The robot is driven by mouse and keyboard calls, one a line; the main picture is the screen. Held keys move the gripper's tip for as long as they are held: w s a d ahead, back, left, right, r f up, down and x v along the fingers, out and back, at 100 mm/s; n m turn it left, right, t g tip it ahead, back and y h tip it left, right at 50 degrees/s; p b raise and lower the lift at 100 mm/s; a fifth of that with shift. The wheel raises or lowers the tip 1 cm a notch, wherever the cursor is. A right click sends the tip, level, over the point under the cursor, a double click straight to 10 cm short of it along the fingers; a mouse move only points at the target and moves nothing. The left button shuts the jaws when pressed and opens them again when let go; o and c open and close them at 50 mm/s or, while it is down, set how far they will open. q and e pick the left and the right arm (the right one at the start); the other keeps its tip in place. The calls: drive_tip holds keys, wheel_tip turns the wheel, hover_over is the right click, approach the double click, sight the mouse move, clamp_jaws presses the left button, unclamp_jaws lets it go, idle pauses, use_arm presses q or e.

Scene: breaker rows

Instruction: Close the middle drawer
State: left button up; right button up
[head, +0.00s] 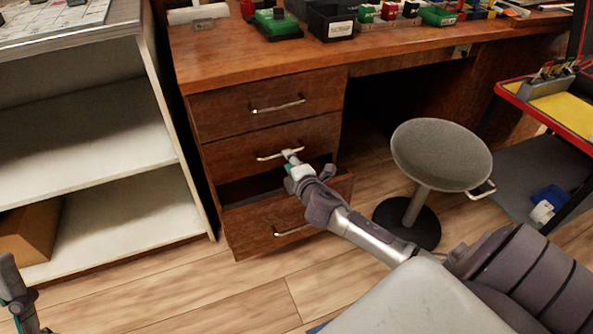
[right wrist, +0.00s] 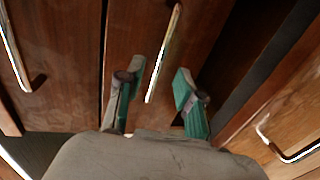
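The wooden desk has a stack of drawers. The middle drawer (head: 235,150) looks flush or nearly flush with the top drawer (head: 225,105); a small gap is hard to tell. Its metal handle (head: 265,157) also shows in the right wrist view (right wrist: 166,50). The bottom drawer (head: 255,225) is pulled out, with a dark opening above its front. My right gripper (head: 292,162) is at the middle drawer's handle. In the wrist view its green-grey fingers (right wrist: 160,78) are apart, with the handle between them; contact is unclear. My left gripper (head: 14,295) is partly visible at the lower left.
A grey stool (head: 440,155) stands right of the drawers. A white shelf unit (head: 95,165) with a cardboard box (head: 30,232) stands left. Bins and small parts lie on the desktop (head: 235,60). Wooden floor (head: 200,285) is clear in front of the drawers.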

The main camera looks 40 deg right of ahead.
drive_tip(key=v, duration=0.6)
idle(0.3)
